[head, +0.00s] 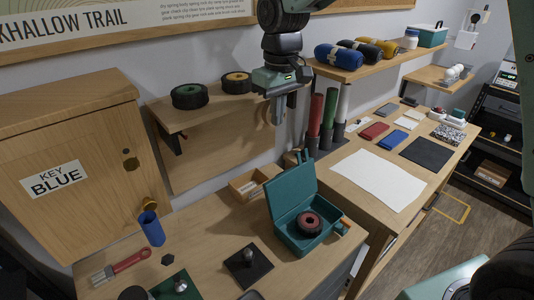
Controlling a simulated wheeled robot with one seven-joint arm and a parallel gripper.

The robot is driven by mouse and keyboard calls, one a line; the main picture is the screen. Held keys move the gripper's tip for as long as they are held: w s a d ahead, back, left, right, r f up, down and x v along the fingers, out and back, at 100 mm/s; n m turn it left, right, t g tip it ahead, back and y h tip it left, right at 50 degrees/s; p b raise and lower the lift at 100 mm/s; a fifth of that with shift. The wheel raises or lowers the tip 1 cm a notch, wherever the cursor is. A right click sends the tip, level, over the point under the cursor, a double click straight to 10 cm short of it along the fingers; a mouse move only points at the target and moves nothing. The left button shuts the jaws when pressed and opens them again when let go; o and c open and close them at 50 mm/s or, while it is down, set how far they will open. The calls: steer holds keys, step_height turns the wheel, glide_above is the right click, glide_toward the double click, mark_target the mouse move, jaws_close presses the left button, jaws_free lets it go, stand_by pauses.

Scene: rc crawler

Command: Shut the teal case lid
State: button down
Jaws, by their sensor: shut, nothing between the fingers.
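The teal case (291,238) stands on the wooden bench near its right end. Its lid (291,194) is open and stands up, leaning a little back toward the wall. A dark wheel with a red hub (309,223) lies inside the case. My gripper (278,122) hangs above and behind the lid in the picture, pointing down, shut and empty. It looks apart from the lid, with a gap below its fingertips.
A wall shelf (225,125) holds wheels with green (189,96) and orange (236,82) hubs. A small wooden box (246,186) sits left of the lid. Red, green and white tubes (328,108) stand to the right. A blue cup (151,229) and dark square plates (249,265) occupy the bench front.

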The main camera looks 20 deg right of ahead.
steer(key=w+d, duration=0.1)
steer(key=w, duration=0.2)
steer(key=p, duration=0.6)
glide_toward(288, 181)
steer(key=w+a+f, duration=0.3)
steer(key=f, duration=0.2)
steer(key=shift+s+f, duration=0.1)
steer(key=shift+f, duration=0.8)
